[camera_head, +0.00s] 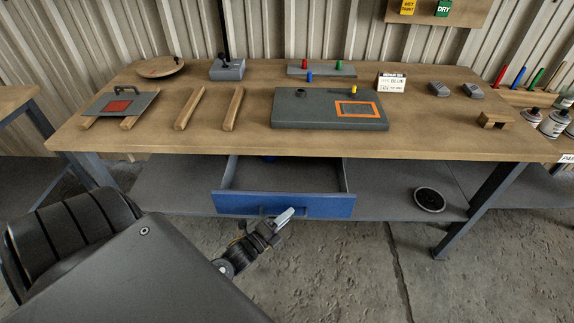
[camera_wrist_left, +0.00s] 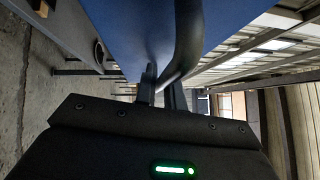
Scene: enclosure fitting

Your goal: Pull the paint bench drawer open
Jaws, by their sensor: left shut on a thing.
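The paint bench drawer (camera_head: 325,206) has a blue front and hangs under the wooden bench top. It stands partly pulled out, and its grey inside shows behind the front. My left gripper (camera_head: 273,223) is at the middle of the drawer front. In the left wrist view, my left gripper's fingers (camera_wrist_left: 162,88) are shut on the dark bar handle (camera_wrist_left: 188,45), which stands out from the blue drawer front (camera_wrist_left: 130,30). My right gripper is in neither view.
The bench top (camera_head: 250,100) carries a grey enclosure (camera_head: 290,112) with an orange-framed opening, wooden strips and small parts. A bench leg (camera_head: 485,205) stands at right. The concrete floor (camera_head: 340,270) before the drawer is clear.

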